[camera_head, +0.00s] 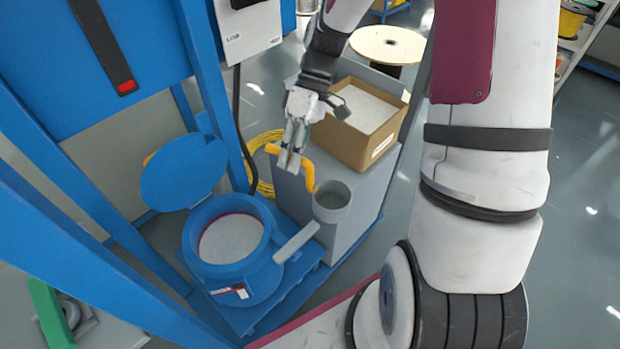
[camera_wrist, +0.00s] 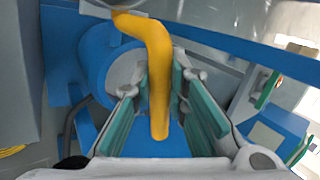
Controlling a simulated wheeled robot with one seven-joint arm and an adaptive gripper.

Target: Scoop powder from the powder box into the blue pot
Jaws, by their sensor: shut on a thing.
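My gripper (camera_head: 291,158) is shut on a yellow handle (camera_head: 309,172), which also shows between the teal finger pads in the wrist view (camera_wrist: 158,85). The handle bends beyond the fingers. A grey cylindrical cup (camera_head: 331,202) is by its lower end; I cannot tell whether they are joined. The blue pot (camera_head: 273,273) stands open at lower left of the gripper, with a pale surface inside, and its round lid (camera_head: 183,172) is raised behind it. The powder box (camera_head: 347,145) is an open cardboard box of white powder, right of my gripper.
The box stands on a grey cabinet (camera_head: 350,222) beside the pot. A grey bar (camera_head: 297,243) slants between the cup and the pot's rim. Blue frame posts (camera_head: 212,85) rise at the left. A yellow cable coil (camera_head: 262,165) lies behind the gripper.

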